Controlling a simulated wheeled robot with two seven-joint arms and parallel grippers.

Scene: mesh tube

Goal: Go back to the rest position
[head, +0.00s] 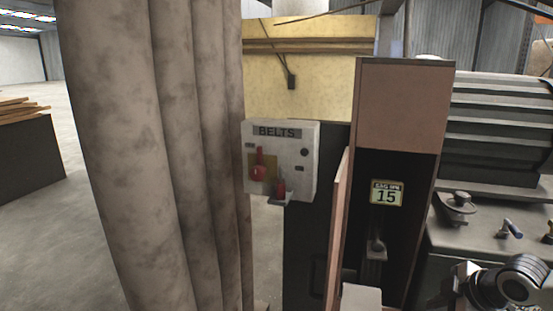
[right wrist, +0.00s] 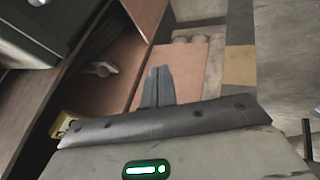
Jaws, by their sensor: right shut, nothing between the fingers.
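My right gripper (right wrist: 157,88) shows in the right wrist view, its two dark fingers together and nothing held between them. It points toward a pinkish-brown panel (right wrist: 185,75); I cannot tell how far off the panel is. Part of my right arm shows at the lower right of the head view, but its fingers cannot be made out there. My left gripper is not in view.
Tall grey mottled tubes (head: 125,150) stand close at the left. A white "BELTS" box (head: 282,180) with red controls is beside them. A cabinet (head: 402,105) with a "15" sign (head: 387,193) stands right of it. A machine (head: 490,140) is at the far right. Open floor (head: 45,230) lies left.

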